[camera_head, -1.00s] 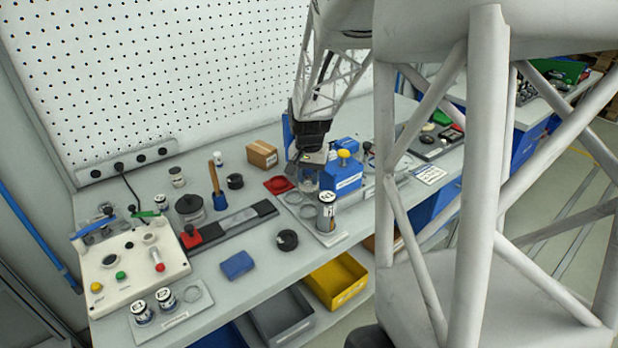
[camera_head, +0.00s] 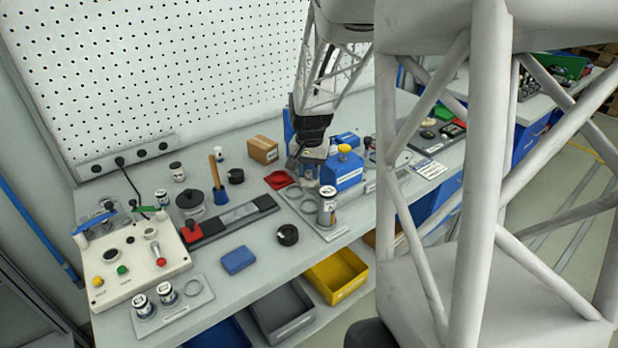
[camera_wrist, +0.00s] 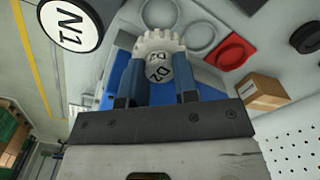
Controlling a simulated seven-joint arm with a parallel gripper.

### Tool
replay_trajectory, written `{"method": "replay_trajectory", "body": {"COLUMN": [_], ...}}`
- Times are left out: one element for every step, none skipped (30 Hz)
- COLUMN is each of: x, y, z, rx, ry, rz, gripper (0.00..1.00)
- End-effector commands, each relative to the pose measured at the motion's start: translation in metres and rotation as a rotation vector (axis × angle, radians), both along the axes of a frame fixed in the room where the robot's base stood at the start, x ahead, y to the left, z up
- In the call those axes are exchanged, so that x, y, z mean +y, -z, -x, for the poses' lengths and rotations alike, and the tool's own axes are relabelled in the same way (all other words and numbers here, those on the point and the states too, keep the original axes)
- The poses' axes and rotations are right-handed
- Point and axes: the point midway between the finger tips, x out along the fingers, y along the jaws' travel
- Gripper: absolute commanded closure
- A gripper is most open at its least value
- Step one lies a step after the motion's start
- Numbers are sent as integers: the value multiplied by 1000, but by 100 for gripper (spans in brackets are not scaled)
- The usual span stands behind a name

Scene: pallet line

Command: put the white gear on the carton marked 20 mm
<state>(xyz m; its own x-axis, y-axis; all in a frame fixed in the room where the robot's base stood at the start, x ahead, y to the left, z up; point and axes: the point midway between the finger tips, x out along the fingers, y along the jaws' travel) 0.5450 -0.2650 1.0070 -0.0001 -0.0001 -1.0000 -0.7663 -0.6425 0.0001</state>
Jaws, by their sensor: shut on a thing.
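The white gear (camera_wrist: 155,41) shows its teeth at the fingertips in the wrist view, with a white round part marked D2 between the fingers. My gripper (camera_wrist: 160,76) is shut on it, a blue finger at each side. In the head view my gripper (camera_head: 306,168) hangs above the grey plate with rings, left of the blue box; the gear is hard to make out there. The brown carton (camera_head: 264,150) stands behind and left of my gripper. It also shows at right in the wrist view (camera_wrist: 262,92). Its 20 mm mark is not readable.
Canister N1 (camera_head: 327,208) stands close on the ring plate (camera_head: 333,234). The blue box with a yellow knob (camera_head: 343,175) is right of my gripper. A red tray (camera_head: 279,180) lies between my gripper and the carton. A black round part (camera_head: 236,176) is left of the carton.

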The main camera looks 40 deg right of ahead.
Motion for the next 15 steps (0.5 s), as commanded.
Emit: {"method": "replay_trajectory", "body": {"x": [0, 0, 0, 0, 0, 1, 1, 1, 1, 1, 2, 3, 4, 5, 6], "y": [0, 0, 0, 0, -1, -1, -2, -2, -3, -4, -4, -5, -7, -7, -8], "z": [0, -1, -3, -4, -7, -11, -15, -19, -26, -32, -39, -49, -57, -65, -76], "rx": [0, 0, 0, 0, 0, 0, 0, 0, 0, 0, 0, -1, -1, -1, 0], "ry": [0, -1, -2, -3, -4, -6, -8, -10, -14, -17, -20, -26, -30, -34, -40], "rz": [0, 0, 0, 0, 0, 0, 0, 0, 0, 0, 0, 1, 0, 1, 0], "gripper": [95, 95, 95, 95, 95, 95, 95, 95, 95, 95, 95, 95, 95, 95, 95]}}
